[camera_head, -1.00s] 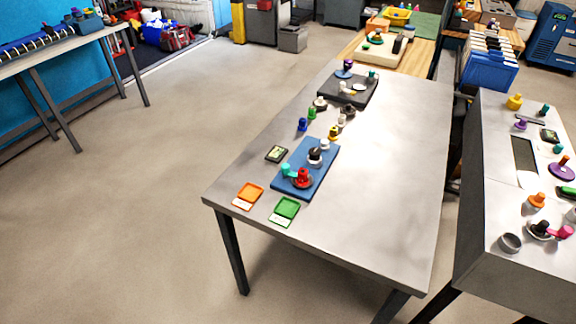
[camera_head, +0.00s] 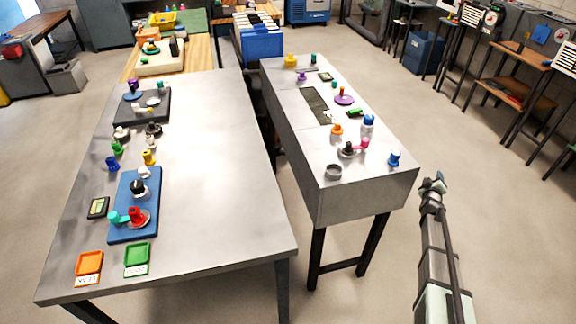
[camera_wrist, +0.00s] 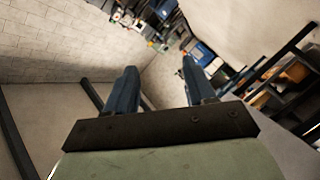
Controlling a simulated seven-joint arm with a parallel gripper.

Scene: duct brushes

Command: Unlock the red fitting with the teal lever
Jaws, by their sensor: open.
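The red fitting (camera_head: 135,213) stands on the blue board (camera_head: 148,184) near the front of the left table. The teal lever (camera_head: 118,218) sticks out to the left of the red fitting, low beside it. A black and white fitting (camera_head: 138,188) stands behind it on the same board. My gripper (camera_head: 434,184) is far to the right, beyond the right table's front corner and apart from everything. In the wrist view my gripper (camera_wrist: 158,82) is open, with two blue fingers spread and nothing between them. The red fitting is not recognisable in the wrist view.
An orange tray (camera_head: 88,263) and a green tray (camera_head: 137,255) lie at the left table's front edge. A small display (camera_head: 98,208) lies left of the board. The right table (camera_head: 375,187) carries several knobs and stands between my gripper and the left table.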

